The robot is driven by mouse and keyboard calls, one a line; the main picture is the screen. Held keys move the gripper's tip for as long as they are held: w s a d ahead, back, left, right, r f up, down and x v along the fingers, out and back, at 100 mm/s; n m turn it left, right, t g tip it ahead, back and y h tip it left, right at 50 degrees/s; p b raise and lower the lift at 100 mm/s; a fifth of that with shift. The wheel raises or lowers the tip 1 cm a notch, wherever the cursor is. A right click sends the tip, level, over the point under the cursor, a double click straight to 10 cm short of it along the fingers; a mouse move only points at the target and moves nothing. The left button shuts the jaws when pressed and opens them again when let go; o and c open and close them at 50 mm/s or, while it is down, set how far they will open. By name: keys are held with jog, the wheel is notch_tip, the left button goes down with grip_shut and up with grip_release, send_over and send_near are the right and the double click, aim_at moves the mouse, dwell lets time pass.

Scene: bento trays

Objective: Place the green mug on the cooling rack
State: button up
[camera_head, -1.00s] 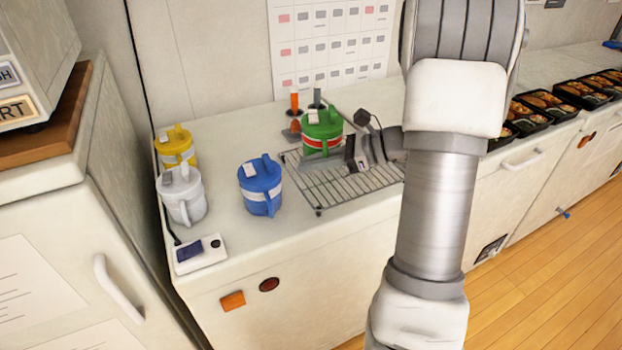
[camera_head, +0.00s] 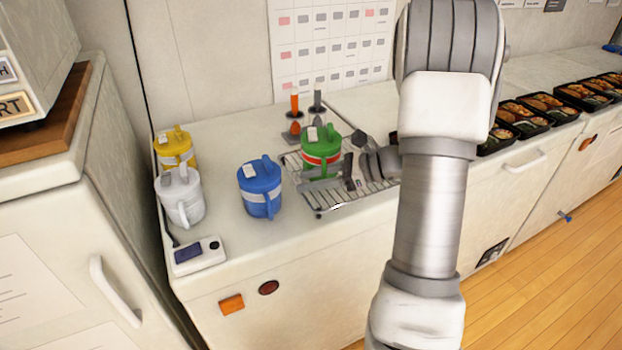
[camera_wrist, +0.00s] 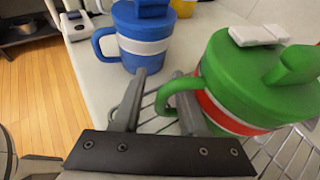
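The green mug (camera_head: 321,146) with a white and red band stands upright over the cooling rack (camera_head: 331,205), at its back part, and appears to rest on it. In the wrist view the mug (camera_wrist: 262,85) fills the right side, its handle pointing left, with rack wires beneath. My gripper (camera_head: 335,178) is low over the rack, in front of the mug. In the wrist view my gripper (camera_wrist: 160,78) has its fingers apart, with a gap beside the handle. The right finger is at the handle's loop, partly hidden by it.
A blue mug (camera_head: 260,187) stands left of the rack, with white (camera_head: 180,197) and yellow (camera_head: 175,147) mugs farther left. A small device (camera_head: 200,255) lies at the front left. Orange and grey upright items stand behind the rack. Bento trays (camera_head: 545,105) line the right counter.

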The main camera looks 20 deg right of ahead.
jog(key=shift+r, duration=0.15)
jog(key=shift+s+d+r, duration=0.1)
jog(key=shift+d+r, duration=0.05)
jog(key=shift+d, duration=0.1)
jog(key=p+v, duration=0.1)
jog(key=v, duration=1)
jog(key=shift+s+p, duration=0.2)
jog(key=shift+p, duration=0.15)
jog(key=shift+d, duration=0.15)
